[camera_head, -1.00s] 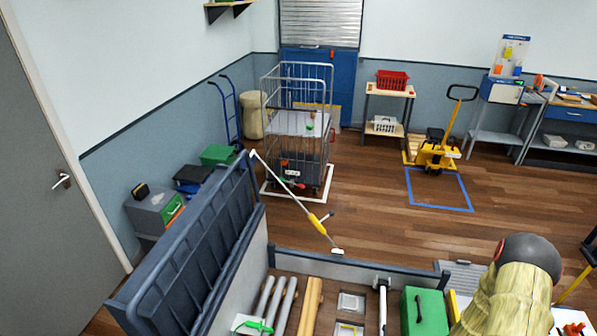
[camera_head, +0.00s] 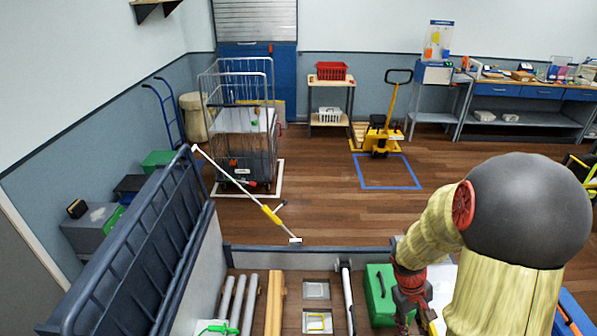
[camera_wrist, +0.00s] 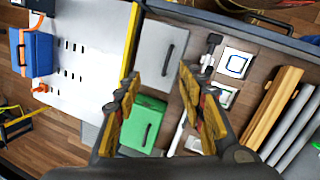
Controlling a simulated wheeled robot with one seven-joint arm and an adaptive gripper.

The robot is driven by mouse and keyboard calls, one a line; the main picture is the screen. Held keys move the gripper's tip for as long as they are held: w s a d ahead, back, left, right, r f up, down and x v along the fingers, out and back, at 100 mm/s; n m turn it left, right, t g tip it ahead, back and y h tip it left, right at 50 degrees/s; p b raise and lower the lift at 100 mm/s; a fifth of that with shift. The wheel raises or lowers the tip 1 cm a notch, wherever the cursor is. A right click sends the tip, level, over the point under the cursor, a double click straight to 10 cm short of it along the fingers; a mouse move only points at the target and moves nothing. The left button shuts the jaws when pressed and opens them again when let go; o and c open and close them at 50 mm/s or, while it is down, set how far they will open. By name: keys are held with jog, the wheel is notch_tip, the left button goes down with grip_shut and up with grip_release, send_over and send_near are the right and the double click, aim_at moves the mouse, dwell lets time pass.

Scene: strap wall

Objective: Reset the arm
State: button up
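My gripper (camera_wrist: 160,88) is open in the wrist view, with its two yellow and red fingers spread apart and nothing between the tips. In the head view my arm (camera_head: 500,250), in a tan sleeve with a dark round joint, is bent at the right. My gripper (camera_head: 412,290) hangs below it there, partly hidden by the arm. It is over the right part of the open bin, beside a green case (camera_head: 380,293). The green case (camera_wrist: 142,122) also shows below and between the fingers in the wrist view.
Grey tubes (camera_head: 238,300) and a wooden beam (camera_head: 274,302) lie inside. A wire cage trolley (camera_head: 238,130) stands behind. Open floor (camera_head: 320,215) lies beyond the rim.

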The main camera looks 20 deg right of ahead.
jog(key=s+a+r+t+y+b, duration=0.1)
jog(key=a+r+t+b, duration=0.3)
jog(key=a, duration=0.8)
jog(key=s+a+r+t+y+b, duration=0.1)
jog(key=s+a+r+t+b, duration=0.1)
jog(key=a+r+b, duration=0.6)
jog(key=shift+s+a+r+t+y, duration=0.35)
jog(key=shift+a+r+t, duration=0.7)
jog(key=shift+a, duration=0.85)
jog(key=shift+s+r, duration=0.1)
jog(key=shift+c, duration=0.2)
